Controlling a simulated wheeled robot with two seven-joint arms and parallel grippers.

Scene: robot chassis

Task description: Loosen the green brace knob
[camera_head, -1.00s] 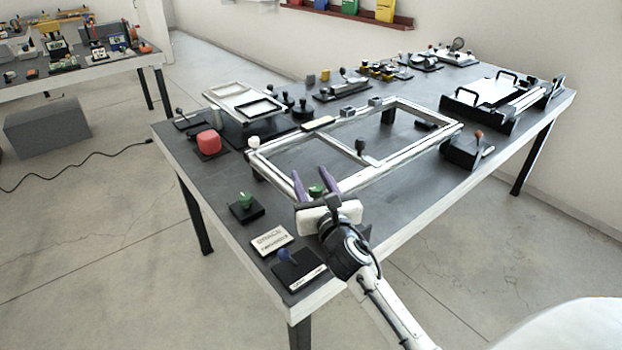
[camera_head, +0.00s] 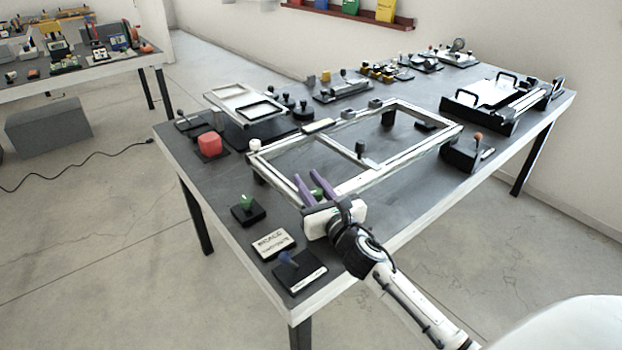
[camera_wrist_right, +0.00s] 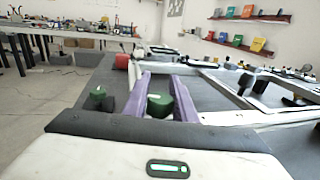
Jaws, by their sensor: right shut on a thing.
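A green knob (camera_head: 317,192) sits at the near side of the white-and-black frame (camera_head: 400,180), between the purple fingers of my right gripper (camera_head: 312,186). In the right wrist view, the green knob (camera_wrist_right: 160,105) shows between the two purple fingers (camera_wrist_right: 158,92), which are shut on it. A second green knob (camera_head: 245,202) stands on a small black block to the left, apart from the gripper; it also shows in the right wrist view (camera_wrist_right: 98,93). My left gripper is not in view.
A lettered plate (camera_head: 273,243) and a black plate with a blue knob (camera_head: 287,258) lie near the table's front corner. A red block (camera_head: 210,144) stands at the left. A black box with an orange-tipped lever (camera_head: 468,152) stands right of the frame.

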